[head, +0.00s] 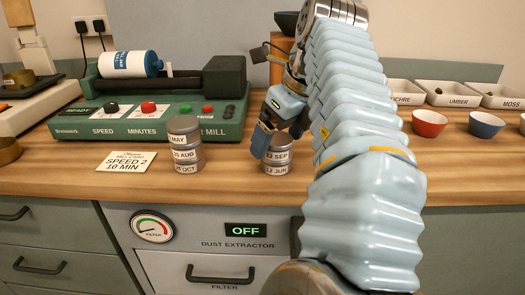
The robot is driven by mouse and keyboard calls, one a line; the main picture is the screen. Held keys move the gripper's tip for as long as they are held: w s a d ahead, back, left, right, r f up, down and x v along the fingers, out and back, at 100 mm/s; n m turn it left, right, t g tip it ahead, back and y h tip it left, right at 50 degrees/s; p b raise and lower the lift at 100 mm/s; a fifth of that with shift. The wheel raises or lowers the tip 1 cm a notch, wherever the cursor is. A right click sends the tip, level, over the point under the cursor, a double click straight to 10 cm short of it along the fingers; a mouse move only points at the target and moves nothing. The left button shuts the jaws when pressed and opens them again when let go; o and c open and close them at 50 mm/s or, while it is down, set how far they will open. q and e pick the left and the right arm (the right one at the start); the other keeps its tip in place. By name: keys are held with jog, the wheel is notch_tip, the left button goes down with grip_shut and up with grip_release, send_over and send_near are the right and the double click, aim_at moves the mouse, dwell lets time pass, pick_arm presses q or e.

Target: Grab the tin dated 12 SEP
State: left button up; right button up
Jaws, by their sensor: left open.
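The tin dated 12 SEP (277,156) is a small grey tin with a white label. It sits on top of a tin labelled 12 JUN (277,170) near the front of the wooden table. My left gripper (279,140) is open and points down right at the 12 SEP tin. One blue finger overlaps the tin's left edge in the picture; the other finger is behind or above the tin and partly hidden. I cannot tell whether the fingers touch it. The tin's top is mostly covered by the gripper. My right gripper is not in view.
Left of it stands another tin stack (186,146) with MAY, AUG and OCT labels. A card (127,161) reads "SPEED 2 10 MIN". A green mill (150,122) stands behind. Red (429,123) and blue (486,125) bowls and pigment trays (449,95) are at right.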

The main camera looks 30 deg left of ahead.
pick_arm(q)
jog(key=shift+w+a+f, duration=0.1)
jog(key=shift+f, duration=0.15)
jog(key=c, duration=1.2)
jog(key=shift+o, duration=0.2)
jog(key=shift+r, duration=0.15)
